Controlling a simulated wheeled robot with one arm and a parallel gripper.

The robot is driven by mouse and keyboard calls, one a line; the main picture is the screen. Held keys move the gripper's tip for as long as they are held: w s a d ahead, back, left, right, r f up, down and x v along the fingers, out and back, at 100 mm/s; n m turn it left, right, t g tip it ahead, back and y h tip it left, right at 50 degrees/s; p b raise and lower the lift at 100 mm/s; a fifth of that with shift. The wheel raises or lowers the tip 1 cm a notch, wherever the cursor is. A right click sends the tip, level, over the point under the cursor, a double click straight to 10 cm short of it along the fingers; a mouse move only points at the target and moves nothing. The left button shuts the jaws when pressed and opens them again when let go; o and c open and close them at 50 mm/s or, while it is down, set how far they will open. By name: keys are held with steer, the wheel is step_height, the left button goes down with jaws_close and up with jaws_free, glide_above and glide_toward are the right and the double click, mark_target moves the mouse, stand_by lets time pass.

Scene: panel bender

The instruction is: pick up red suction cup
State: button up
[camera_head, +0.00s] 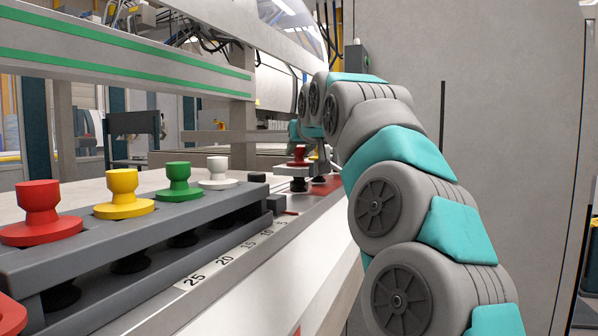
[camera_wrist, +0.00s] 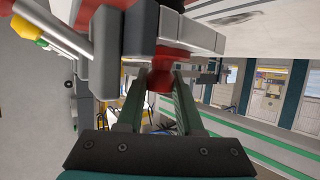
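A small red suction cup (camera_head: 299,153) stands at the far end of the machine's ledge in the head view, on a grey block. In the wrist view a red knob (camera_wrist: 159,76), seemingly this same cup, lies between the tips of my gripper's two green fingers (camera_wrist: 160,86). The fingers flank it closely; whether they press on it cannot be told. In the head view my arm hides most of the gripper. A larger red suction cup (camera_head: 39,213) stands nearest at the left, on the long grey rail (camera_head: 130,243).
Yellow (camera_head: 123,194), green (camera_head: 178,182) and white (camera_head: 218,174) suction cups follow along the rail. A numbered scale (camera_head: 225,261) runs beside it. A grey block (camera_wrist: 103,52) sits close left of the fingers in the wrist view. A plain grey panel (camera_head: 500,130) stands behind my arm.

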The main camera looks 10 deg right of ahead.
jaws_close()
steer(key=shift+r, duration=0.1)
